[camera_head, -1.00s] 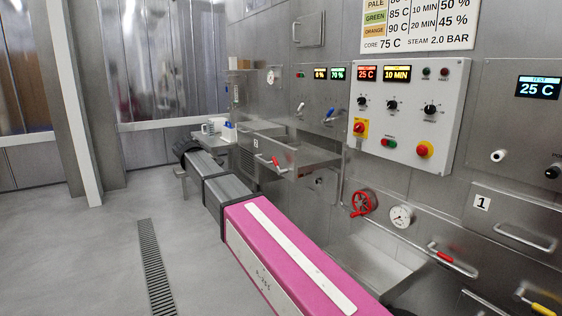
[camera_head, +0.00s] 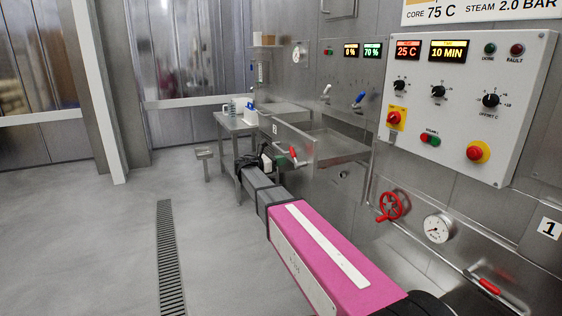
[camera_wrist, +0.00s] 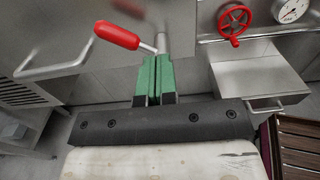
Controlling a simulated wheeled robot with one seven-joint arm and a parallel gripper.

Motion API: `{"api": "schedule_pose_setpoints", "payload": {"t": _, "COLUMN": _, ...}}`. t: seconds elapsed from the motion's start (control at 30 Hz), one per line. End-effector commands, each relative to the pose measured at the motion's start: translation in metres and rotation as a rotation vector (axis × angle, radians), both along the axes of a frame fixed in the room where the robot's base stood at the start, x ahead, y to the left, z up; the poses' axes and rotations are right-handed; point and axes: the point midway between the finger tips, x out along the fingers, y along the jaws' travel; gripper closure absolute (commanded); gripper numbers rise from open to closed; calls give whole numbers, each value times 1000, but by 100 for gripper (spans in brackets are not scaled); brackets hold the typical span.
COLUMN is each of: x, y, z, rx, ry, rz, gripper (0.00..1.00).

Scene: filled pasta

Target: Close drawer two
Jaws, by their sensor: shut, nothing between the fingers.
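Drawer two (camera_head: 303,147), a steel drawer marked 2, stands pulled out from the wall in the head view, with its open tray visible behind the front. A red-gripped lever (camera_head: 293,154) is at its front; a red-gripped lever (camera_wrist: 117,35) also shows in the wrist view, beside a bent metal bar handle (camera_wrist: 55,70). My gripper (camera_head: 270,158) is close to the drawer front in the head view. In the wrist view its green fingers (camera_wrist: 153,75) are together with nothing between them, just below the lever. Whether they touch the drawer front is unclear.
A side table (camera_head: 235,122) with small items stands beyond the drawer. A red valve wheel (camera_head: 390,206) and a gauge (camera_head: 438,228) are on the wall to the right. A steel box (camera_wrist: 258,78) is right of my fingers. Floor at left is clear, with a drain grate (camera_head: 170,260).

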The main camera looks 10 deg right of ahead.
Motion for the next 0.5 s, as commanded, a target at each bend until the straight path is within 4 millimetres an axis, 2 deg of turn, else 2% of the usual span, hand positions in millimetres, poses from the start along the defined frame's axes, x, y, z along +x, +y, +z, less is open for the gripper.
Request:
{"api": "schedule_pose_setpoints", "payload": {"t": 0.3, "x": 19, "y": -58, "z": 0, "rx": 2, "ry": -2, "rz": -2, "gripper": 100}}
{"api": "schedule_pose_setpoints", "payload": {"t": 0.5, "x": 28, "y": -86, "z": 0, "rx": 2, "ry": -2, "rz": -1, "gripper": 100}}
